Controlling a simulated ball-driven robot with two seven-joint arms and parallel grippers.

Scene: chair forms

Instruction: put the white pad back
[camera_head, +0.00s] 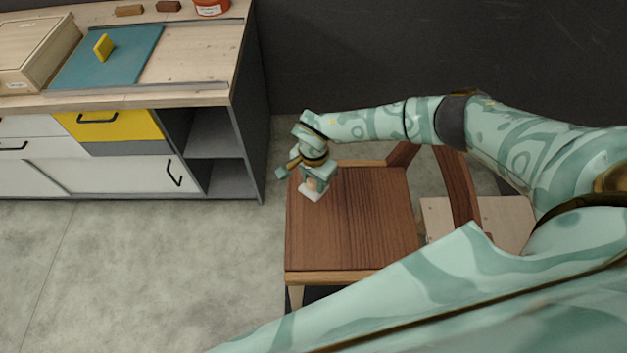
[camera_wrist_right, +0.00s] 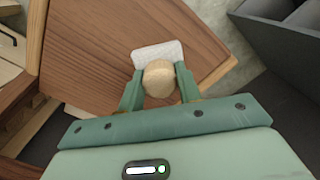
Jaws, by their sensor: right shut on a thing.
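The white pad (camera_head: 310,192) is a small flat white block with a round wooden knob on top. My right gripper (camera_head: 314,182) is shut on the knob, over the back-left part of the brown wooden chair seat (camera_head: 352,225). In the right wrist view the pad (camera_wrist_right: 158,52) shows beyond the knob (camera_wrist_right: 158,78), which sits between the two fingers of my right gripper (camera_wrist_right: 160,88). Whether the pad touches the seat or hangs just above it, I cannot tell. My left gripper is not in view.
A workbench (camera_head: 205,70) at the upper left bears a teal mat (camera_head: 125,70) with a yellow piece (camera_head: 103,47), a wooden box (camera_head: 35,55), small brown blocks and an orange-red tin (camera_head: 211,7). The chair's curved backrest (camera_head: 457,185) stands right of the seat. The floor at left is clear.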

